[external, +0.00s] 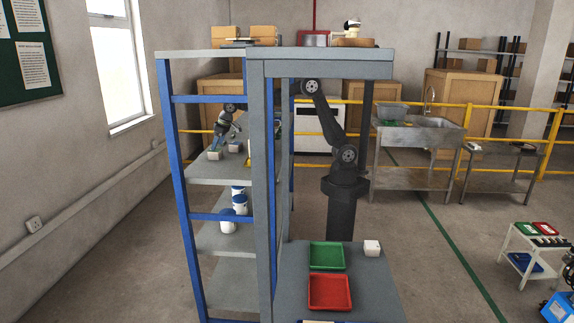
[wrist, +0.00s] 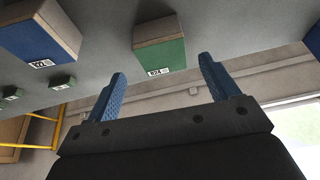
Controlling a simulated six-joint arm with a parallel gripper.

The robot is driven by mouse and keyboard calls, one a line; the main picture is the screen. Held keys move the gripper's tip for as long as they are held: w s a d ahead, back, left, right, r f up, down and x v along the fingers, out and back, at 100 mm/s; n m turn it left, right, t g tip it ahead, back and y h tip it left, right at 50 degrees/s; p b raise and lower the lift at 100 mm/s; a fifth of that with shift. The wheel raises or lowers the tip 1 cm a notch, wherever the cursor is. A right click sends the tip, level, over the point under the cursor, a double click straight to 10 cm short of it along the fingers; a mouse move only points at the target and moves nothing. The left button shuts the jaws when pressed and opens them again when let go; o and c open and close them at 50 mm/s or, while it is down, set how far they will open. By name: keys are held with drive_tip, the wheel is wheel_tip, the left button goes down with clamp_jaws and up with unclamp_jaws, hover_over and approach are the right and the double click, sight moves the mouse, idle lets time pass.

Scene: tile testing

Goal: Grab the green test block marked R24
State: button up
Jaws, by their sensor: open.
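The green test block (wrist: 160,53), with a label reading R24 and a tan top face, is at the upper middle of the wrist view. My gripper (wrist: 162,72) is open, with its two blue fingers apart. The block appears ahead of the fingertips and between their lines, with nothing held between the fingers. In the external view my gripper (external: 221,133) reaches over a shelf of the rack, above small blocks (external: 215,154). The labels are too small to read there.
A blue block (wrist: 38,38) sits to the left in the wrist view, with smaller green blocks (wrist: 61,83) beyond. Part of another blue block (wrist: 313,40) shows at the right edge. The rack's blue post (external: 177,190) and upper shelf (external: 200,54) frame the arm's space. White-and-blue containers (external: 240,203) stand lower.

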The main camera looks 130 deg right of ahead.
sight(215, 154)
drive_tip(key=shift+x, duration=2.75)
drive_tip(key=shift+w+a+r, duration=0.1)
drive_tip(key=shift+w, duration=0.05)
drive_tip(key=c, duration=1.3)
drive_tip(key=shift+r, duration=0.1)
